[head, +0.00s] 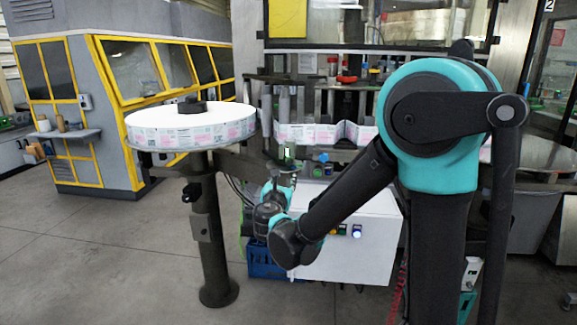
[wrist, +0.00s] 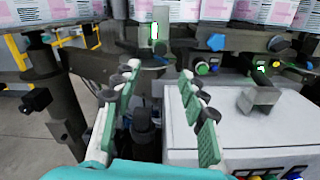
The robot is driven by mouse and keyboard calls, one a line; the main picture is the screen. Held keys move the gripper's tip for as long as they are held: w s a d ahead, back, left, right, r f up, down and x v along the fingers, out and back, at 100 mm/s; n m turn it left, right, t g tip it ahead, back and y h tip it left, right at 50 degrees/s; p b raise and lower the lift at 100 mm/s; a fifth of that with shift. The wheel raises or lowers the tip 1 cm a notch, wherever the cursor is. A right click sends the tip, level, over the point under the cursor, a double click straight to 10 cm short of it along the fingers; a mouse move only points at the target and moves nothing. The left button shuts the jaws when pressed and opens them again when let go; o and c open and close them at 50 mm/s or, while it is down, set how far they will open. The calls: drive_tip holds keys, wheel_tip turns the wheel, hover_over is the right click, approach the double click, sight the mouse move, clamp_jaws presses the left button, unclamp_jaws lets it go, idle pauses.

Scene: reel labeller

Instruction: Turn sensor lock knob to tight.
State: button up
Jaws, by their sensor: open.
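My gripper (wrist: 158,72) is open and empty in the wrist view, its two green-padded fingers spread apart. In the head view its fingers are small and hard to make out, below the sensor area. A small upright sensor block with a bright green-white face (wrist: 155,32) stands beyond the fingertips in the wrist view, and it also shows in the head view (head: 289,152). A blue knob (wrist: 216,42) is to its right, apart from the fingers; it shows in the head view too (head: 323,157). No label tells which knob is the sensor lock, and its setting cannot be read.
A large label reel (head: 190,133) sits on a post at the left. A white control box (head: 345,240) lies below the sensor area. Black knobs with green (wrist: 202,68) and yellow (wrist: 260,66) parts are nearby at the right. A grey bracket (wrist: 258,98) stands on the box.

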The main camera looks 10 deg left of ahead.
sight(289, 163)
drive_tip(key=w, duration=1.2)
drive_tip(key=shift+d, duration=0.25)
drive_tip(key=shift+s, duration=0.1)
drive_tip(key=shift+c, duration=0.5)
clamp_jaws()
